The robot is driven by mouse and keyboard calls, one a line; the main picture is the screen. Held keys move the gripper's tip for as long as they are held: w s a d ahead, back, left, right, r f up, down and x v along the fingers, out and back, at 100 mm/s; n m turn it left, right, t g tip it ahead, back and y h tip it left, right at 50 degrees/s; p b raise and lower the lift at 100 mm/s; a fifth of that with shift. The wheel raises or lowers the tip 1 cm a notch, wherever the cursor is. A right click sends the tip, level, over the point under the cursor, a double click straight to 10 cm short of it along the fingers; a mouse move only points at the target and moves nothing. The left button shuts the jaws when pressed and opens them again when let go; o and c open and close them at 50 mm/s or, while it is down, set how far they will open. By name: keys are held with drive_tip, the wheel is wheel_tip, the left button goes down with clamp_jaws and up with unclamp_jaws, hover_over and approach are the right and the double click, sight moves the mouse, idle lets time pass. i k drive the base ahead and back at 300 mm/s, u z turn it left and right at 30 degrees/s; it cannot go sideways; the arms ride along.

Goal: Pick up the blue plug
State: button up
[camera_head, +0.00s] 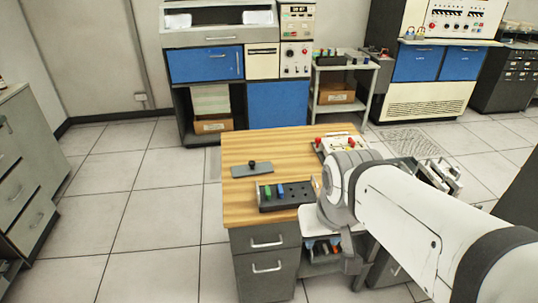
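The blue plug (280,191) stands upright in a dark plug block (292,204) on the wooden desk (236,207). A green plug (267,194) stands just left of it in the same block. Another small coloured plug shows at the block's right end, partly hidden by my arm. Empty holes show in the block's top between them. My gripper (331,246) hangs low at the desk's front right, to the right of and below the block, apart from the blue plug. Its fingers are small and partly covered, so their opening is unclear.
A grey plate with a black knob (252,168) lies behind the block. A panel with red parts (335,143) sits at the desk's back right, partly behind my arm. Drawers are below the desktop. The desk's front left is bare.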

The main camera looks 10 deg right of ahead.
sight(280, 189)
drive_tip(key=i, duration=0.85)
drive_tip(key=u, duration=0.05)
